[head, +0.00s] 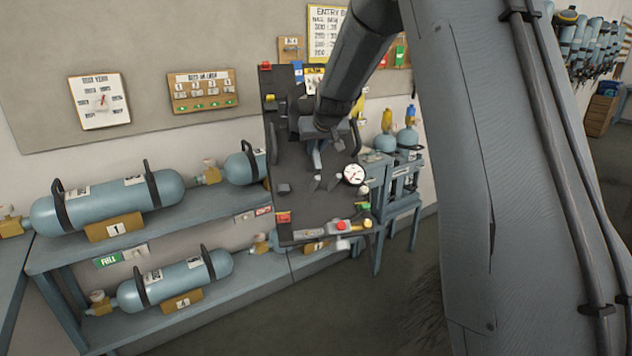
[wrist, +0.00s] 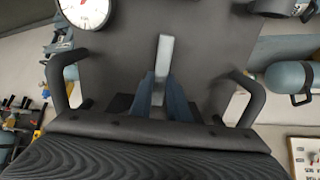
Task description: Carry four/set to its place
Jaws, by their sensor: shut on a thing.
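The set is a dark, flat backplate (head: 285,215) with a round white gauge (head: 354,174), black side handles and small coloured fittings along its edges. It hangs tilted in front of the shelf in the head view. My gripper (head: 319,165) is at its middle, shut on it. In the wrist view the dark plate (wrist: 205,60) fills the centre, with the gauge (wrist: 84,10) at upper left. My fingers (wrist: 163,95) close around a pale bar on the plate. The exact grip is partly hidden by my arm in the head view.
A two-level blue-grey shelf (head: 170,219) holds pale blue cylinders (head: 120,195) with number cards. The held plate hides part of the shelf. A smaller stand (head: 402,200) with upright cylinders is behind it to the right. Notice boards (head: 202,90) hang on the wall. Dark floor lies in front.

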